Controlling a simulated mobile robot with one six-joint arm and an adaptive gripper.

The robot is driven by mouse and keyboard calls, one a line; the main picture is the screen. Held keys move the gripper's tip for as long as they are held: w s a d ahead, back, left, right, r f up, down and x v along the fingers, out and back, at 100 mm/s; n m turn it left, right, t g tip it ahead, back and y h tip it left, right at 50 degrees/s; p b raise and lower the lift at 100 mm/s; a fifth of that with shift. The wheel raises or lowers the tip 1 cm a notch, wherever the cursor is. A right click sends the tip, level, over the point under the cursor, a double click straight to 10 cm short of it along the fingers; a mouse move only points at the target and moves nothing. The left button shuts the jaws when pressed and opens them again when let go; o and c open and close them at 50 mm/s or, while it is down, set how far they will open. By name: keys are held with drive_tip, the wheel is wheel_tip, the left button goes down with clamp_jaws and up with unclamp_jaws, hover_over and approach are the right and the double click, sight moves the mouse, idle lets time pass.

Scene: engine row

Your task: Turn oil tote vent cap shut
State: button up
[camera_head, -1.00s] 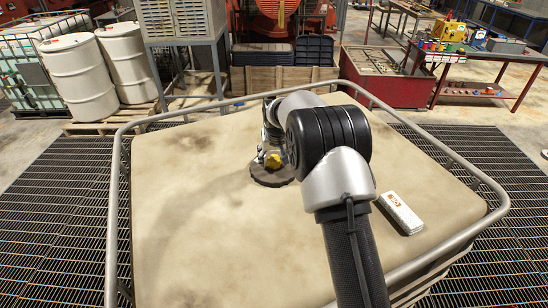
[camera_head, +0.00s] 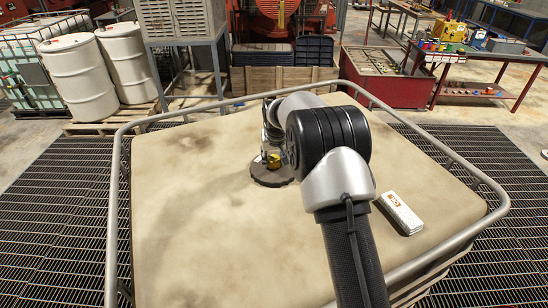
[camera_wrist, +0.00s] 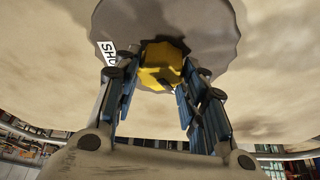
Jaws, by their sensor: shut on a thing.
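The yellow vent cap (camera_head: 273,161) stands on a dark round lid (camera_head: 268,178) on top of the cream tote (camera_head: 200,220). In the wrist view the yellow cap (camera_wrist: 161,62) sits between the finger ends, against the grey-brown lid (camera_wrist: 205,25). A white label (camera_wrist: 108,53) reading "SHU", its rest hidden by a finger, lies left of the cap. My gripper (camera_wrist: 155,88) is shut on the cap, with a finger on each side. In the head view my wrist and gripper (camera_head: 271,150) partly hide the cap.
A metal rail (camera_head: 115,200) runs around the tote top. A white box-like object (camera_head: 400,212) with orange marks lies on the tote at right. The left half of the tote top is clear. White drums (camera_head: 78,78) stand beyond the rail at back left.

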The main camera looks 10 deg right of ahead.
drive_tip(key=shift+m, duration=0.4)
drive_tip(key=m+b, duration=0.1)
drive_tip(key=m, duration=0.1)
drive_tip(key=m+h, duration=0.1)
drive_tip(key=shift+a+f+m+g+h+b, duration=0.1)
drive_tip(key=shift+a+m+g+h+b, duration=0.1)
drive_tip(key=shift+m+g+h+b, duration=0.15)
drive_tip(key=m+h, duration=0.1)
drive_tip(key=m, duration=0.2)
drive_tip(key=shift+w+g, duration=0.1)
drive_tip(key=shift+g, duration=0.15)
drive_tip(key=m+g+h+p, duration=0.1)
drive_tip(key=m, duration=0.2)
drive_tip(key=shift+a+r+p, duration=0.1)
drive_tip(key=shift+r+p, duration=0.1)
drive_tip(key=shift+p, duration=0.2)
drive_tip(key=m+p, duration=0.2)
drive_tip(key=shift+w+m+g, duration=0.1)
drive_tip(key=shift+m+g, duration=0.25)
drive_tip(key=shift+g, duration=0.05)
drive_tip(key=shift+f+p, duration=0.1)
drive_tip(key=shift+p, duration=0.35)
drive_tip(key=o, duration=1.1)
drive_tip(key=shift+c, duration=0.2)
